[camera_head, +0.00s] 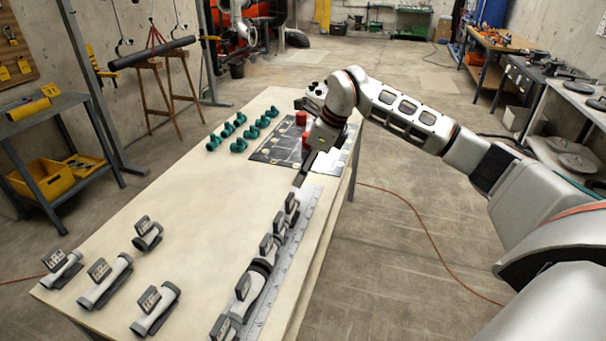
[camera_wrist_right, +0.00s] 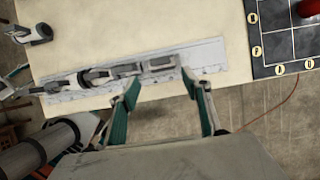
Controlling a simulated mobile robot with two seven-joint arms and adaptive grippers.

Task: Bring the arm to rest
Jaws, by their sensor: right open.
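My right arm (camera_head: 410,115) comes in from the right and bends down over the far part of the table. Its gripper (camera_head: 300,177) is seen edge-on near the far end of a row of joined pipe pieces (camera_head: 262,266). In the right wrist view my right gripper (camera_wrist_right: 162,82) has its two fingers spread with nothing between them. The pipe row (camera_wrist_right: 88,77) lies on a pale grey strip (camera_wrist_right: 205,56), beyond and left of the fingers. My left gripper is out of view.
Loose grey pipe pieces (camera_head: 105,282) lie at the table's near left. Several teal fittings (camera_head: 238,145) stand near a dark gridded board (camera_head: 272,152) with red pieces (camera_head: 301,118). The middle of the tabletop (camera_head: 190,205) is bare.

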